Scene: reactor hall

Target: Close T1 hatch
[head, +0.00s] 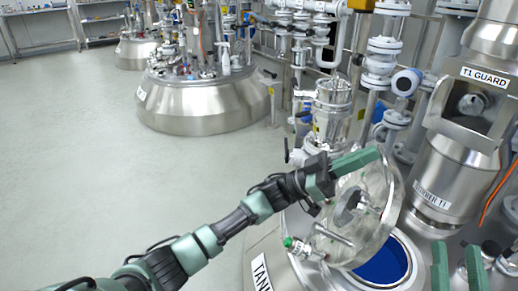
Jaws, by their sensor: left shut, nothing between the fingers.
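The T1 hatch is a clear round glass lid (387,222) with metal fittings, standing tilted open over the tank. Below it is the round tank opening (385,268), with dark blue inside. The tank (262,270) carries a partly hidden label starting "TAN". My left gripper (372,154) is shut and empty, its green fingers at the lid's upper rim. I cannot tell whether they touch it. My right gripper (457,250) shows at the bottom right edge, its two green fingers apart with nothing between them, right of the opening.
A steel column labelled "T1 GUARD" (484,74) stands at the right. Another steel tank (205,105) stands further back. The grey floor at the left is clear.

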